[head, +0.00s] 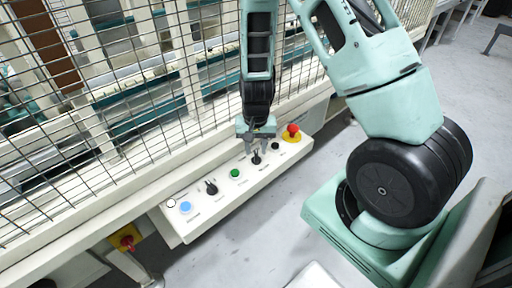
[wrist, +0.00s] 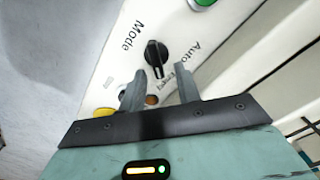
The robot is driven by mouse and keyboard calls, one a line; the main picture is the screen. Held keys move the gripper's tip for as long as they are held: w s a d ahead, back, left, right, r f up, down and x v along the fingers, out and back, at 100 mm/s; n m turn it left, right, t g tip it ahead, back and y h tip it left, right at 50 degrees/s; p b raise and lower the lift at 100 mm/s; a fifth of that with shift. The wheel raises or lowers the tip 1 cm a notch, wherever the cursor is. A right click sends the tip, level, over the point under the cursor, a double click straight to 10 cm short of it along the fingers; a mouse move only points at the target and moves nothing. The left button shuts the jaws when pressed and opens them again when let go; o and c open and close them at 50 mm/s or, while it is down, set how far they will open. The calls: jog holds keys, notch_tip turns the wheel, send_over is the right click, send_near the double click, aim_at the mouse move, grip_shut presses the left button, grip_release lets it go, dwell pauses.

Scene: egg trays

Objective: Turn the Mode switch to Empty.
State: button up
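The Mode switch (wrist: 155,55) is a black rotary knob on the white panel. Its pointer end, with a white mark, faces my gripper in the wrist view. The label "Mode" is left of it and "Auto" right of it; another label by the right finger is partly hidden and hard to read. My gripper (wrist: 160,73) is open, its two grey fingers apart, with the knob's pointer end at the gap between the tips. I cannot tell whether a finger touches it. In the head view my gripper (head: 257,146) is above the switch (head: 256,159).
The control panel (head: 222,205) carries a green button (head: 235,173), another black switch (head: 211,187), a blue button (head: 185,207) and a red emergency stop (head: 292,130). A wire mesh fence (head: 130,90) rises behind it. Open floor lies in front.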

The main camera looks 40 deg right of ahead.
aim_at(256, 151)
notch_tip(256, 151, up, 17)
jog(key=p, duration=0.3)
jog(key=shift+r, duration=0.2)
jog(key=shift+s, duration=0.1)
dwell(0.6)
jog(key=s+a+r+n+y+p, duration=0.1)
jog(key=s+a+r+n, duration=0.2)
jog(key=a, duration=0.4)
jog(key=s+a+r+n+p, duration=0.1)
jog(key=s+a+r+n, duration=0.15)
jog(key=a, duration=0.45)
jog(key=s+a+r+n+p, duration=0.1)
jog(key=s+a+r+n, duration=0.2)
jog(key=s, duration=0.4)
jog(key=s+a+r+n+p, duration=0.1)
jog(key=s+a+r+n, duration=0.2)
jog(key=s+a+n, duration=0.3)
jog(key=shift+s+a+n, duration=0.2)
jog(key=shift+s+n, duration=0.3)
jog(key=shift+n, duration=0.05)
